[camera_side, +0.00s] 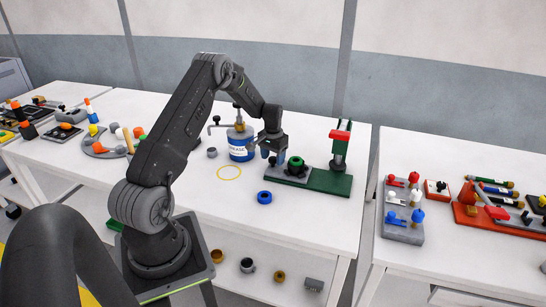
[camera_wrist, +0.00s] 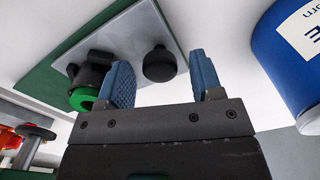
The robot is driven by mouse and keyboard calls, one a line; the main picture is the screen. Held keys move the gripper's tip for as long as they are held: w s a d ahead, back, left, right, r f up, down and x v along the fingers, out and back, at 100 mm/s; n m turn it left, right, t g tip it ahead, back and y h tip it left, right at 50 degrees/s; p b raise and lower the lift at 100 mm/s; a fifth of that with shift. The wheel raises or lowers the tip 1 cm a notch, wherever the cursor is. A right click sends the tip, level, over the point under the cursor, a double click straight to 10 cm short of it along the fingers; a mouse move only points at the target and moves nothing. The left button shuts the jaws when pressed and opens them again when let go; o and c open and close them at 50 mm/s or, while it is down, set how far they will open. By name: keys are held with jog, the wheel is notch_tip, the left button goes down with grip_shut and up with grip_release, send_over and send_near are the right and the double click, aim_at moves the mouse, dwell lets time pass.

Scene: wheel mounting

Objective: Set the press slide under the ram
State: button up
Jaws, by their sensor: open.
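The press slide (camera_side: 290,179) is a grey plate at the left part of the green press base (camera_side: 333,184). It carries a black hub with a green ring (camera_side: 296,160) and a round black knob. The slide (camera_wrist: 150,25), the green ring (camera_wrist: 84,99) and the knob (camera_wrist: 158,64) also show in the wrist view. The press column with its ram (camera_side: 340,152) and red handle stands at the base's right end, apart from the hub. My gripper (camera_side: 272,155) is open above the slide's left end. In the wrist view the knob appears between the blue fingertips (camera_wrist: 160,72); contact cannot be told.
A blue-and-white grease can (camera_side: 241,150) stands close left of my gripper. A blue ring (camera_side: 264,197) and a yellow circle (camera_side: 229,173) are on the table in front. A small grey cup (camera_side: 212,152) is farther left. The table's front right is clear.

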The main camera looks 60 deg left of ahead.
jog(key=shift+c, duration=0.4)
grip_shut()
jog(key=w+d, duration=1)
jog(key=shift+w+d+r, duration=0.1)
jog(key=shift+w+d, duration=0.05)
jog(key=shift+w, duration=0.1)
jog(key=shift+c, duration=1.3)
grip_release()
jog(key=shift+d, duration=0.1)
jog(key=o, duration=0.3)
jog(key=shift+o, duration=0.2)
notch_tip(320, 180, up, 14)
